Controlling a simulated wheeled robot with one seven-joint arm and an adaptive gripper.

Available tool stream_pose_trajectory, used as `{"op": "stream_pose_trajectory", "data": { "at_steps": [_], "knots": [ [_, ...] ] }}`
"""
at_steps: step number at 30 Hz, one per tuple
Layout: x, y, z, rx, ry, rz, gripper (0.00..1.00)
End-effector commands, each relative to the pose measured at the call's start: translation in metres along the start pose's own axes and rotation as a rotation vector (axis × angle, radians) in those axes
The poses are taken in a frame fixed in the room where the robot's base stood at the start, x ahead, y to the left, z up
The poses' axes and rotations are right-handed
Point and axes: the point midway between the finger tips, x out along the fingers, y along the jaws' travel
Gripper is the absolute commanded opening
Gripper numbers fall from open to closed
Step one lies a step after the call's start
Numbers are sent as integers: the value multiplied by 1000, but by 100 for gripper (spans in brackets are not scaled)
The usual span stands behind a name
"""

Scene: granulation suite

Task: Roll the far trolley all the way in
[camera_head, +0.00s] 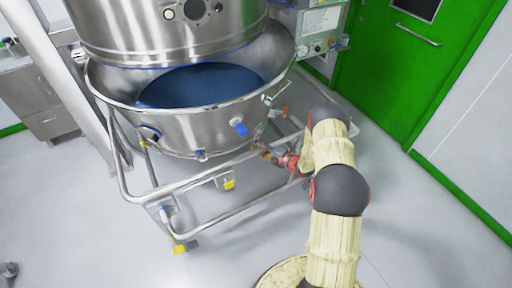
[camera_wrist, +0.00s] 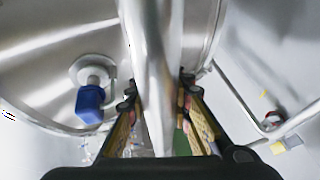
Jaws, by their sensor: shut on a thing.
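The trolley carries a wide steel bowl (camera_head: 205,128) with blue inside, on a tubular steel frame (camera_head: 230,203). The bowl sits below a steel vessel (camera_head: 150,35), and its near part sticks out in front of it. My gripper (camera_head: 272,155) is at the right part of the trolley's front rail. In the wrist view my gripper (camera_wrist: 158,95) has a finger on each side of a steel tube (camera_wrist: 152,45) and is shut on it. The bowl wall (camera_wrist: 50,60) with a blue knob (camera_wrist: 90,104) shows left of the tube. The exact finger contact is partly hidden.
A green door (camera_head: 395,65) stands at the back right. A control box (camera_head: 318,30) hangs beside the vessel. A steel cabinet (camera_head: 40,100) and a pale post (camera_head: 65,75) are at the left. Yellow-marked casters (camera_head: 180,247) stand on the grey floor, which is clear in front.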

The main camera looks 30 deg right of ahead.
Motion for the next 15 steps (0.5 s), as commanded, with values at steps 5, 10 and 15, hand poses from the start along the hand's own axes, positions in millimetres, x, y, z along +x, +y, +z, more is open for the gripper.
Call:
{"op": "stream_pose_trajectory", "data": {
  "at_steps": [5, 10, 15],
  "knots": [
    [2, 18, 9, -19, -6, 25, 0],
    [2, 18, 9, -19, -6, 25, 20],
    [2, 16, 8, -18, -6, 22, 29]
  ]
}}
